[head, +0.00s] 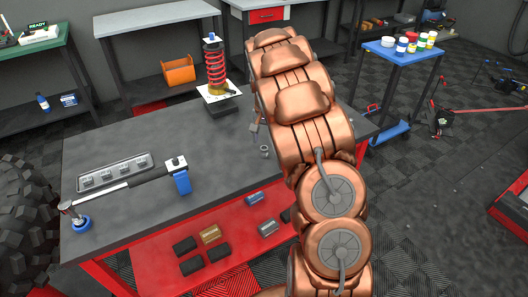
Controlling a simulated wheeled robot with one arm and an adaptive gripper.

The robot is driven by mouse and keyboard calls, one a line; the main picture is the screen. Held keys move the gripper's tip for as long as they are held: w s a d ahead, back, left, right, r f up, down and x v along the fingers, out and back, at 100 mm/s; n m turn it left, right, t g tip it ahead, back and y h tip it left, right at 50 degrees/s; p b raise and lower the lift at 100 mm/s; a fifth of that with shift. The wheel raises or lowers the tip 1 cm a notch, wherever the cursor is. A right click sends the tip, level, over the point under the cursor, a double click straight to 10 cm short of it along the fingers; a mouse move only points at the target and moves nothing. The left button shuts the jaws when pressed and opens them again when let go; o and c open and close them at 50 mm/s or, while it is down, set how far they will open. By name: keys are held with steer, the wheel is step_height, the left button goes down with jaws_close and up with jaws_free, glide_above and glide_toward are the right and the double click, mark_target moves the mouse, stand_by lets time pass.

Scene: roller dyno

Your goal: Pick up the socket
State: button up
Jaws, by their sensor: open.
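A small grey metal socket (264,151) stands alone on the dark workbench top (225,160), just left of my copper arm. My gripper (253,124) is mostly hidden behind the arm; only a small grey part shows at the arm's left edge, above and behind the socket in the picture. It looks open, and nothing is seen in it. I cannot tell its exact height over the bench. A grey tray (142,163) at the bench's left holds several similar small pieces.
A torque wrench (125,186) lies between a blue stand (182,182) and a blue round base (81,223). A red spring shock absorber (215,65) stands at the bench's back. Small boxes (210,234) lie on the red lower shelf. A blue cart (401,57) stands right.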

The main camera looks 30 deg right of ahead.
mark_target(264, 148)
steer(key=shift+w+a+f+p, duration=0.1)
steer(key=shift+f+p, duration=0.35)
steer(key=shift+f, duration=0.95)
steer(key=shift+a+f+p, duration=0.1)
steer(key=shift+f+p, duration=0.35)
steer(key=shift+f, duration=0.9)
jaws_close()
